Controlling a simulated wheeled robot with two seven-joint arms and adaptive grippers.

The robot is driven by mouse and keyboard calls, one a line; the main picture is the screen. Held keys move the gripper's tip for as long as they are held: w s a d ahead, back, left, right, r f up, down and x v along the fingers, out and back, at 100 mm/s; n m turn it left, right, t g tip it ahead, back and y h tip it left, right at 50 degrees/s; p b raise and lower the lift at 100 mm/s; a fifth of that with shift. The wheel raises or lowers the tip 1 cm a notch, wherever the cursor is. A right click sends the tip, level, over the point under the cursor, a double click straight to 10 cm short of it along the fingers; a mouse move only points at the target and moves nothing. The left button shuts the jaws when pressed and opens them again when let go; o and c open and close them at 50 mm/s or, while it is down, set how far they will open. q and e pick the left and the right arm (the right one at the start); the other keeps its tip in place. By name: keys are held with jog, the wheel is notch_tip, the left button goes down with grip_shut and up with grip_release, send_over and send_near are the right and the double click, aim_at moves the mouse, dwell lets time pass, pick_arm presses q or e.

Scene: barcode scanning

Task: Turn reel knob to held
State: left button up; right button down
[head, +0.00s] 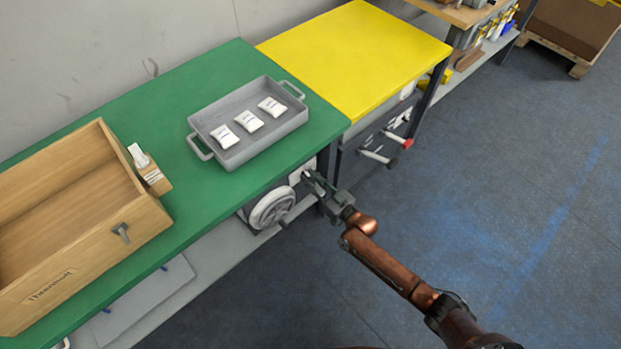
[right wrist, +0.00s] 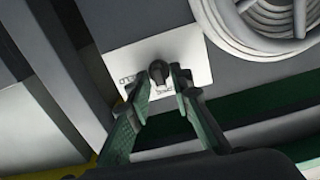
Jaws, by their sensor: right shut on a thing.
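A small dark knob (right wrist: 158,72) stands out from a white plate (right wrist: 190,57) in the right wrist view, with small markings on the plate beside it. My right gripper (right wrist: 160,82) has its two fingers on either side of the knob and is shut on it. In the head view my right gripper (head: 310,177) reaches the front of the green table's underside. A white reel (head: 272,207) hangs just left of it and also shows in the right wrist view (right wrist: 265,22). The knob is hidden by the gripper in the head view. My left gripper is not in view.
A grey tray (head: 197,125) with three white packets stands on the green table (head: 205,72). A wooden box (head: 85,245) with a small white item beside it is at left. A red-tipped tool (head: 400,142) sticks out under the yellow table (head: 350,50). The floor at right is clear.

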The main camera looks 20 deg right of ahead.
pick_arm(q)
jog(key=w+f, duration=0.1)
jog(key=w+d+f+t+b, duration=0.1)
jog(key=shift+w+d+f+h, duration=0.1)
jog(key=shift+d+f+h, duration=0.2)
pick_arm(e)
jog(key=m, duration=1.7)
jog(key=shift+d+f, duration=0.2)
jog(key=shift+f, duration=0.1)
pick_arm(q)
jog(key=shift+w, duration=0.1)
pick_arm(e)
jog(key=shift+m, duration=0.3)
jog(key=c, duration=2.2)
grip_release()
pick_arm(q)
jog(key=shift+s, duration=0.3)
pick_arm(e)
jog(key=shift+o, duration=0.8)
